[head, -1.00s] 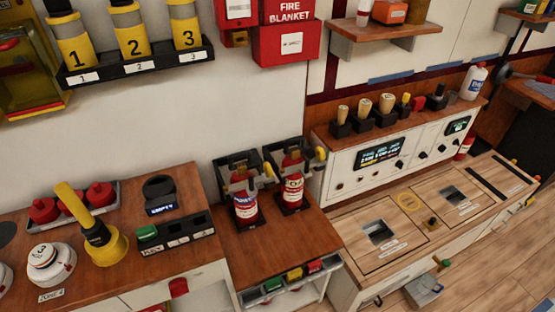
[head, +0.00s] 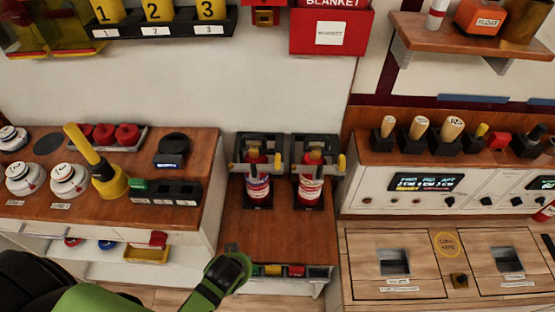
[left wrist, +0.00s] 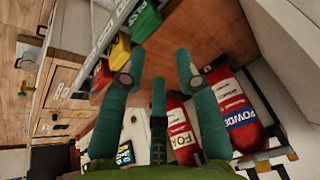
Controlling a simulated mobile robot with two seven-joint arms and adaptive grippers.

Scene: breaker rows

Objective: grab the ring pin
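I cannot make out a ring pin in either view. Two red fire extinguishers stand in black brackets on the middle wooden cabinet in the head view: a powder one (head: 257,187) with a blue label and a foam one (head: 311,188). Both also show in the left wrist view, powder (left wrist: 237,110) and foam (left wrist: 180,128). Yellow-ended levers cross their tops. My left gripper (head: 230,265) is low in front of this cabinet, left of its front tray. In the left wrist view its teal fingers (left wrist: 160,62) are apart with nothing between them. My right gripper is out of view.
The front tray (head: 318,280) holds green, yellow and red blocks. The left counter (head: 130,205) carries a yellow-handled tool (head: 105,178), white round units and a black switch strip (head: 170,194). The console (head: 400,205) stands right. The middle cabinet top is clear before the extinguishers.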

